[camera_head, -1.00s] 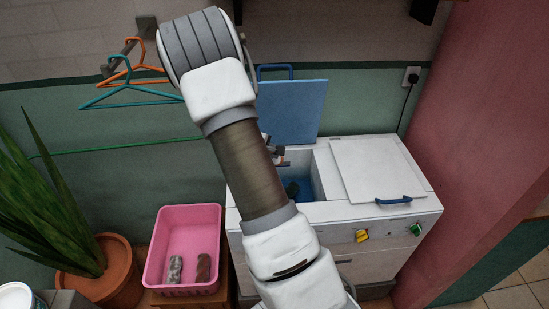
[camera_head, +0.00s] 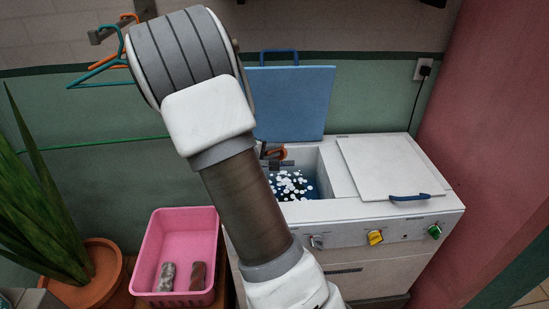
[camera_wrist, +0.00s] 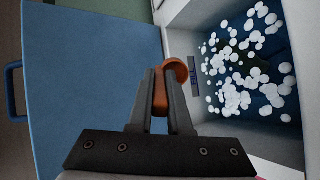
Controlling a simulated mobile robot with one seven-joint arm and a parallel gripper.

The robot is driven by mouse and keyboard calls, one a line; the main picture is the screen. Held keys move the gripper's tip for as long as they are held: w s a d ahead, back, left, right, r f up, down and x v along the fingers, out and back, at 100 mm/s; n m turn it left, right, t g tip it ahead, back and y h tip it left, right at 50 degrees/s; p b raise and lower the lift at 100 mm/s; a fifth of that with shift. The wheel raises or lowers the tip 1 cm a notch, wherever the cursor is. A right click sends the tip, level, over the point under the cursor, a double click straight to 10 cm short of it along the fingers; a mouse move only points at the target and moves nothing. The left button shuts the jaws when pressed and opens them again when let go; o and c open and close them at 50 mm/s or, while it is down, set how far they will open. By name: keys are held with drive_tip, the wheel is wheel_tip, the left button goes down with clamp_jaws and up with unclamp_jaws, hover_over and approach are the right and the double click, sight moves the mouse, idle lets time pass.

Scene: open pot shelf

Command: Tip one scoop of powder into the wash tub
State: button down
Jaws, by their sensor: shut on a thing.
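The wash tub (camera_head: 327,172) is the open left compartment of the white machine. White powder clumps (camera_head: 290,185) lie scattered over its dark blue contents, and the powder also shows in the wrist view (camera_wrist: 247,62). My gripper (camera_head: 272,155) is at the tub's back left edge, partly hidden behind my arm. In the wrist view my gripper (camera_wrist: 160,95) is shut on the orange-brown scoop (camera_wrist: 177,70), whose curved end shows beyond the fingertips. The inside of the scoop is hidden.
A blue lid (camera_head: 292,100) stands open behind the tub. A white cover (camera_head: 385,165) with a blue handle closes the right compartment. A pink basin (camera_head: 183,245) with two rolled items stands at the left, near a potted plant (camera_head: 40,220).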

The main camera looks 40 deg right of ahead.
drive_tip(key=shift+s+a+f+t+h+b, duration=0.2)
drive_tip(key=shift+f+h+b, duration=0.4)
drive_tip(key=shift+b, duration=1.85)
drive_tip(key=shift+s+a+f+t+h+b, duration=0.1)
drive_tip(key=shift+a+f+t+h+b, duration=0.35)
drive_tip(key=shift+b, duration=2)
drive_tip(key=shift+d+f+h+b, duration=0.1)
drive_tip(key=shift+h+b, duration=0.25)
drive_tip(key=shift+b, duration=0.05)
drive_tip(key=shift+b, duration=0.6)
drive_tip(key=shift+s, duration=0.1)
